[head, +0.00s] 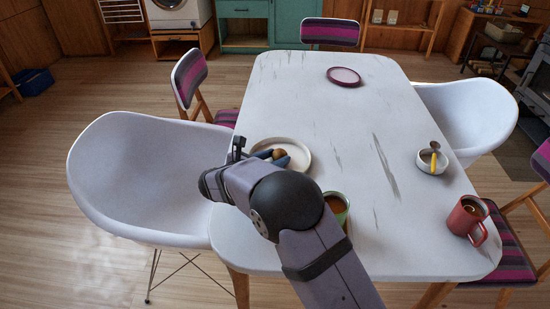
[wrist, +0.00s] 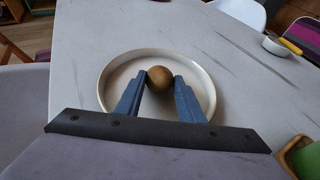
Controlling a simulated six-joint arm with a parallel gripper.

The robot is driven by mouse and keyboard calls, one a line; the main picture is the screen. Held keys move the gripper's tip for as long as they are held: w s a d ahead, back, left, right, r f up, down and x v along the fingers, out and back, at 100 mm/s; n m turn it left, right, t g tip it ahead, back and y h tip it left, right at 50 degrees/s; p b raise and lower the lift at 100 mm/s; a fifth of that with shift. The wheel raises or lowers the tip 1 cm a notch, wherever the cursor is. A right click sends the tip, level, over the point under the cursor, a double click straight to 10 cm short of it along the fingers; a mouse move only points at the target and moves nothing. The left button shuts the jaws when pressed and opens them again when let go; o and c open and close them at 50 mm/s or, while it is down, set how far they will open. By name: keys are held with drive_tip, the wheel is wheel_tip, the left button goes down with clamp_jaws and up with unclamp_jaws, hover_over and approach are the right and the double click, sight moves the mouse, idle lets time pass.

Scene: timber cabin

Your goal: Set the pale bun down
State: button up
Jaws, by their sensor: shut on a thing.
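The bun (wrist: 160,74) is a small round brown ball between my gripper's two blue fingertips. My gripper (wrist: 160,80) is shut on it, over the pale round plate (wrist: 104,88) with a raised rim. In the head view the bun (head: 279,154) shows between the fingers of my gripper (head: 275,156), within the outline of the white plate (head: 303,148) at the table's left side. I cannot tell whether the bun touches the plate. My arm hides the near part of the plate in the head view.
A green mug (head: 337,203) with brown liquid stands close to my arm. A red mug (head: 467,217), a white bowl (head: 425,165) with a yellow-handled thing, and a purple plate (head: 344,76) are farther off. The table's middle (head: 340,125) is clear. Chairs surround it.

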drive_tip(key=shift+f, duration=0.15)
drive_tip(key=o, duration=1)
drive_tip(key=shift+o, duration=0.2)
drive_tip(key=shift+r, duration=0.2)
drive_tip(key=v, duration=1.2)
